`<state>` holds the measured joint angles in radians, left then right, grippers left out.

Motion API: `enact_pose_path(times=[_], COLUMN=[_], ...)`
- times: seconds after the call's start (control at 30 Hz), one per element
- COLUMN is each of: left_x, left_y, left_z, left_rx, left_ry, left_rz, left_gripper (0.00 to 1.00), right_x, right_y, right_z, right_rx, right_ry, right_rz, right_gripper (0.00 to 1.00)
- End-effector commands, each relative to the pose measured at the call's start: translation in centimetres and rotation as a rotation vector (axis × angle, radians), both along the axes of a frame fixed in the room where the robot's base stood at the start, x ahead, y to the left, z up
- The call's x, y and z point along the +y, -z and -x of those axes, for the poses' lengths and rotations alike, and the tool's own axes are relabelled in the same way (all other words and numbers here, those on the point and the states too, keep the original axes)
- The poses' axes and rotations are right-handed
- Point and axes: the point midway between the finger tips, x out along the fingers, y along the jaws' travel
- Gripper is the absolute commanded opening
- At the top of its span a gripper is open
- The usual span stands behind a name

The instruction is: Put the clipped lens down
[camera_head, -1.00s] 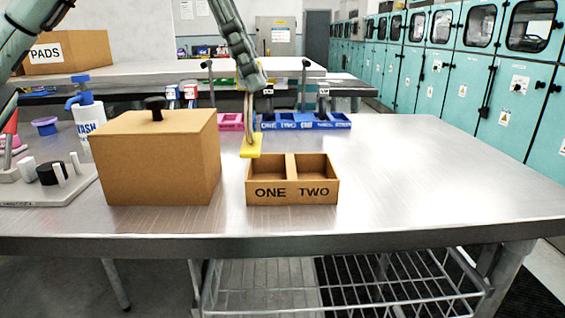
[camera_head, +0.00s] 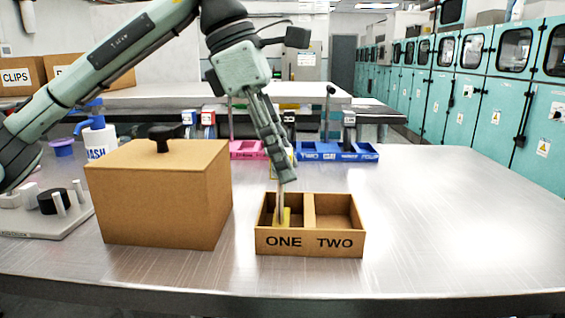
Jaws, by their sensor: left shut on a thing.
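The clipped lens shows as a thin pale strip with a yellow clip (camera_head: 285,217) at its lower end. It hangs below my left gripper (camera_head: 283,178), whose fingers are shut on it. The yellow clip is inside the ONE compartment of the brown two-part tray (camera_head: 310,243). I cannot tell whether it touches the compartment floor. The gripper's fingertips are above the tray's rim. The TWO compartment looks empty. My right gripper is not in view.
A brown box (camera_head: 160,200) with a black knob stands just left of the tray. A blue tray (camera_head: 350,153) and a pink tray (camera_head: 246,150) lie behind. A wash bottle (camera_head: 98,138) stands at the left. The steel table (camera_head: 460,220) is clear on the right.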

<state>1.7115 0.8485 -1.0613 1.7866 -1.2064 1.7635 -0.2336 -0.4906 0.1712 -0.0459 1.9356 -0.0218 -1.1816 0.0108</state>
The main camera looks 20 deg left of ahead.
Motion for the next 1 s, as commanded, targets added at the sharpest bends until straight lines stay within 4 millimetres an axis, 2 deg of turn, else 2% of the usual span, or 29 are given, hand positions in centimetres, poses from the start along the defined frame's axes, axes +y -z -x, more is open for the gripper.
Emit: enact_pose_path(times=[0.1,0.47,0.5,0.63,1.0], left_x=[0.03,0.00,0.00,0.00,0.00], left_y=[0.94,1.26,1.18,1.16,0.74], left_z=[0.01,-0.01,-0.01,-0.01,-0.01], left_rx=[-0.001,-0.001,-0.001,-0.001,-0.002], left_ry=[0.000,0.000,0.000,0.000,-0.001], left_rz=[0.001,0.001,0.001,0.001,0.000], left_gripper=[0.00,0.00,0.34,0.50,0.51], right_x=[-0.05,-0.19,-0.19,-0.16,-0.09], right_y=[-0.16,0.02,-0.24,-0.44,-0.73], right_z=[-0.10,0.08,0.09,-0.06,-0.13], right_rx=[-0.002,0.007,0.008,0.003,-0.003], right_ry=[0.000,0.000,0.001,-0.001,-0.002], right_rz=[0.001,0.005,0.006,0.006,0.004], right_gripper=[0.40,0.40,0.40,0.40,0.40])
